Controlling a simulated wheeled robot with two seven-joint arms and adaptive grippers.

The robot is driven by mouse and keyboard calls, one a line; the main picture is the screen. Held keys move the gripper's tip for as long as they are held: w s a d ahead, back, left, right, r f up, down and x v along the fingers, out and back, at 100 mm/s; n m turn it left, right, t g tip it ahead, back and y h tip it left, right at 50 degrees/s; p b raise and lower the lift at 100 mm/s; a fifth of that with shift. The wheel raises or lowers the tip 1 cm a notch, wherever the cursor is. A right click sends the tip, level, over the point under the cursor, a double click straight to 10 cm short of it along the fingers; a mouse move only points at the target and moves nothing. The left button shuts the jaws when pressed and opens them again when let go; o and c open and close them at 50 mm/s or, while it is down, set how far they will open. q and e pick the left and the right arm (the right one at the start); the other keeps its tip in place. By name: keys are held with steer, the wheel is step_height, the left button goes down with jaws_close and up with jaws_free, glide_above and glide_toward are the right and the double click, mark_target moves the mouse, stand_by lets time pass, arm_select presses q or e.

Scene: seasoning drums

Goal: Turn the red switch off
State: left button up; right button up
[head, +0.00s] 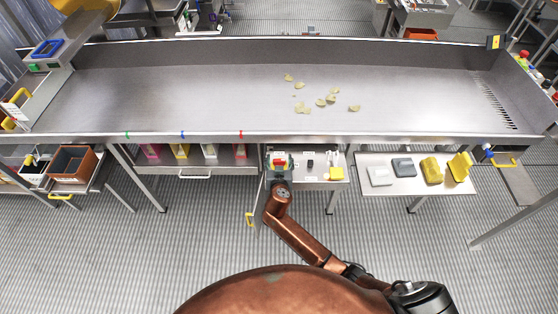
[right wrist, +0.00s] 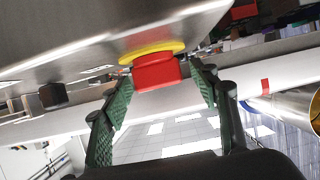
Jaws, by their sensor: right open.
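The red switch (right wrist: 157,73) is a red block on a round yellow base, mounted on a grey metal surface in the right wrist view. In the head view, the red and yellow switch (head: 280,160) shows at the left end of a small shelf under the long steel table. My right gripper (right wrist: 165,88) is open, with its green-padded fingers on either side of the red block. Whether they touch it I cannot tell. The right gripper also shows in the head view (head: 280,173), right at the switch and partly hiding it. My left gripper is not in view.
The steel table (head: 200,95) above holds several pale chips. An open door with a yellow handle (head: 250,219) hangs left of my right arm. A white shelf (head: 410,184) with grey and yellow items stands to the right. Striped floor is free in front.

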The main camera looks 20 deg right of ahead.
steer(key=shift+c, duration=1.1)
steer(key=c, duration=1)
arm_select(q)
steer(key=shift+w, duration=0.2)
arm_select(e)
steer(key=shift+o, duration=0.2)
